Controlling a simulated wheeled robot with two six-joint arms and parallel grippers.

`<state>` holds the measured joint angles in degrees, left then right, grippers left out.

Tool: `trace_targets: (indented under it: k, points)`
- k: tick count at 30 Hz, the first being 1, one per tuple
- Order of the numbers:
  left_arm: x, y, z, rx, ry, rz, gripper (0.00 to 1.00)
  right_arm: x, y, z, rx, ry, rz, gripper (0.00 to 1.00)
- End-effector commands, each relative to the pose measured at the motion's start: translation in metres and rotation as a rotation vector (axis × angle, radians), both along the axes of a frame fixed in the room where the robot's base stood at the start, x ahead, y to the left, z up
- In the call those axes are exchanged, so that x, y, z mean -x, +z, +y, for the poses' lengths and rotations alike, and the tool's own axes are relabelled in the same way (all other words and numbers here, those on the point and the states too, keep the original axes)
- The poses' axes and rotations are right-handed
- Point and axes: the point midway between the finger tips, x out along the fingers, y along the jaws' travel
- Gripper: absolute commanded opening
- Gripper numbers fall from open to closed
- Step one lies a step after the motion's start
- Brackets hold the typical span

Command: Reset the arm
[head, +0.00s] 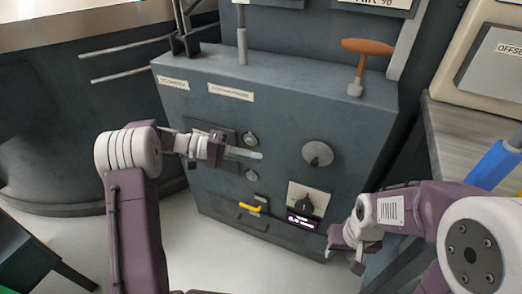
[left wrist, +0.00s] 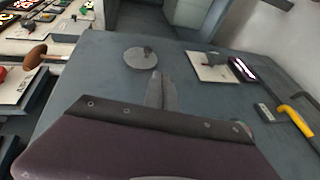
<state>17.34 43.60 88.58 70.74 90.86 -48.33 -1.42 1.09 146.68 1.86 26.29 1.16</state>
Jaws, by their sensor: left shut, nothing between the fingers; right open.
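My left gripper (head: 243,153) reaches in from the left in the head view, in front of the grey machine box (head: 280,110). Its fingers are shut with nothing between them. They also show in the left wrist view (left wrist: 158,90), pointing toward a round grey disc knob (left wrist: 141,58); I see a gap between fingers and knob in the head view. My right gripper (head: 345,250) is open and empty at the lower right, beside the box's lower right edge. The right fingertips are small in the picture.
The box carries a round knob (head: 317,153), a black rotary switch (head: 305,205) on a pale plate, a small lit display (head: 302,222) and a yellow handle (head: 251,207). An orange-topped lever (head: 367,48) stands on top. A blue cylinder (head: 492,165) is at the right. Floor is clear lower middle.

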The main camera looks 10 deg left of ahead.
Motion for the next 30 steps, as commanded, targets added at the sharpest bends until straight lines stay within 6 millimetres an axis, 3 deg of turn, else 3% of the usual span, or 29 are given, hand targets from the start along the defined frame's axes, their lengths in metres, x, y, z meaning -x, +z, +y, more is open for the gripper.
trace_targets:
  k: [6, 9, 11, 14, 18, 21, 24, 28, 30]
  points:
    - [0.002, 0.003, -0.007, -0.003, -0.015, -0.008, 0.00, 0.000, 0.000, 0.000, 0.000, 0.000, 0.000, 0.42]
    - [0.011, 0.032, -0.029, -0.020, -0.065, -0.074, 0.00, 0.000, 0.000, 0.000, 0.000, 0.000, 0.000, 0.42]
    - [0.038, 0.045, -0.049, -0.054, -0.131, -0.087, 0.00, 0.000, 0.000, 0.000, 0.000, 0.000, 0.000, 0.42]
    - [0.100, 0.022, -0.063, -0.260, -0.230, -0.036, 0.00, 0.000, -0.001, 0.000, 0.000, 0.000, 0.000, 0.42]
    - [0.167, -0.036, -0.036, -0.620, -0.261, 0.060, 0.00, 0.000, -0.001, 0.000, 0.000, 0.000, 0.000, 0.42]
    - [0.200, -0.073, 0.000, -0.862, -0.239, 0.089, 0.00, 0.000, 0.000, 0.000, 0.000, 0.000, 0.000, 0.42]
    - [0.221, -0.104, 0.043, -1.081, -0.184, 0.079, 0.00, 0.000, 0.000, 0.000, 0.000, 0.000, 0.000, 0.42]
    - [0.225, -0.135, 0.091, -1.288, -0.061, 0.036, 0.00, 0.000, 0.000, 0.000, 0.000, 0.000, 0.000, 0.42]
    - [0.196, -0.135, 0.100, -1.313, 0.106, 0.001, 0.00, 0.000, 0.000, 0.000, 0.000, 0.000, 0.000, 0.42]
